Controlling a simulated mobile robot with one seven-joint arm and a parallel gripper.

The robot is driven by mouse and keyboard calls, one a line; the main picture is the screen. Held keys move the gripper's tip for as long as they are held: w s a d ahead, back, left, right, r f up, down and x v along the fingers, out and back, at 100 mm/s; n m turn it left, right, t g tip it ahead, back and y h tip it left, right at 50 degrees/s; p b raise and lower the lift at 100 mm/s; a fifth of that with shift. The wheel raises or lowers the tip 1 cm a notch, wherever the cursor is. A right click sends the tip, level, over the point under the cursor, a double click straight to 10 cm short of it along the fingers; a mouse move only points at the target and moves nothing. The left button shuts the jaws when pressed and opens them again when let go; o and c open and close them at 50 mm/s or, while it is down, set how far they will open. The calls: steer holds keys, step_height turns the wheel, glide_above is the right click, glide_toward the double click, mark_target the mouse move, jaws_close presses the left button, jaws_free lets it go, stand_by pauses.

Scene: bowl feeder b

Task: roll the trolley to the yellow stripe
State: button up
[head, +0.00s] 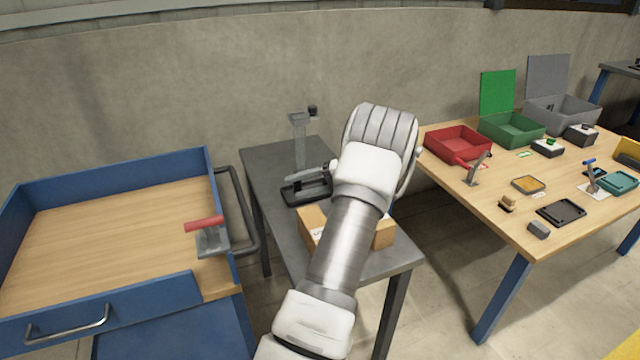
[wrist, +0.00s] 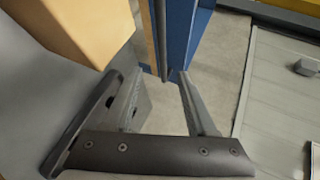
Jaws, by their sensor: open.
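The trolley (head: 110,240) stands at the left in the head view, with a wooden top, blue raised sides and a dark bar handle (head: 249,225) at its right end. A small piece of the yellow stripe (head: 627,347) shows on the floor at the bottom right corner. My gripper (wrist: 148,82) is open in the wrist view, with nothing seen between its fingers. In the head view my wrist is over the grey table, right of the trolley's handle, and hides most of the gripper. It appears apart from the handle.
A grey table (head: 268,162) stands right of the trolley, carrying a dark stand (head: 300,145) and a cardboard box (head: 311,224) partly behind my arm. A wooden workbench (head: 480,205) with bins is further right. A red-handled clamp (head: 208,235) sits on the trolley's edge.

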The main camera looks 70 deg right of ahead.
steer(key=shift+s+d+r, duration=0.15)
steer(key=shift+s+d, duration=0.1)
steer(key=shift+s, duration=0.55)
steer(key=shift+s+d+r, duration=0.1)
steer(key=shift+s+d, duration=0.2)
steer(key=shift+s, duration=0.5)
steer(key=shift+s+d+r, duration=0.15)
steer(key=shift+s+d, duration=0.1)
steer(key=shift+s, duration=0.55)
steer(key=n+g+h, duration=0.1)
steer(key=n+g, duration=0.3)
steer(key=g, duration=0.1)
glide_toward(244, 198)
steer(key=b+x, duration=0.5)
steer(key=x, duration=0.3)
steer(key=shift+w+a+f, duration=0.1)
steer(key=shift+w+f, duration=0.05)
jaws_close()
